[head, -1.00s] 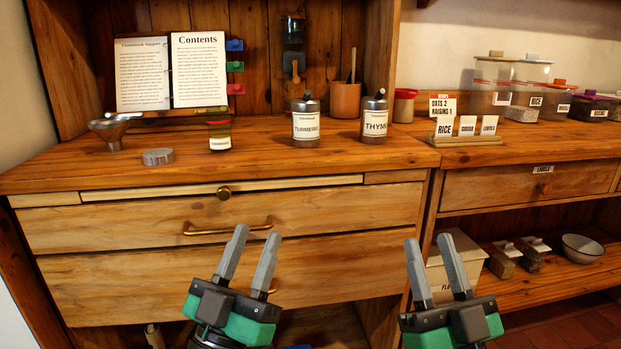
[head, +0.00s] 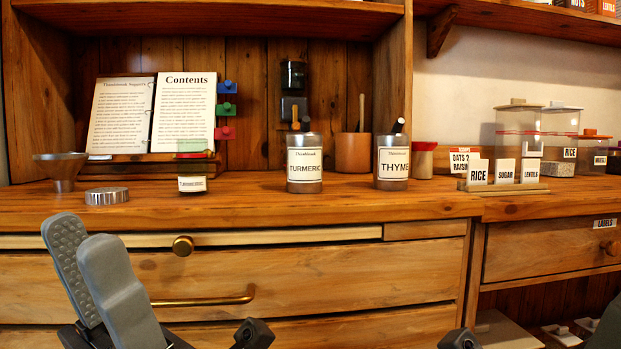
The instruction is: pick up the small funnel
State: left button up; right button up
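The small funnel (head: 61,170) is a grey metal cone. It stands wide end up at the left end of the wooden worktop, near the shelf's side wall. My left gripper (head: 85,235) is at the lower left, with its two grey fingers raised in front of the drawer front. A ridged pad shows on one finger, and the fingers look apart with nothing between them. It is nearer to me and lower than the funnel, not touching it. Of my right gripper, only dark parts show at the lower right edge; its fingertips cannot be made out.
A round metal lid (head: 107,196) lies just right of the funnel. A small labelled jar (head: 193,168), an open book (head: 183,115), a turmeric tin (head: 304,163) and a thyme tin (head: 392,162) stand farther right. The worktop's front strip is clear.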

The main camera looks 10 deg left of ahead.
aim_at(63, 168)
jog(key=l+u, duration=0.25)
jog(key=l, duration=0.35)
jog(key=l+u, duration=0.25)
jog(key=l, duration=0.35)
jog(key=u, duration=1.3)
jog(key=i+l, duration=0.05)
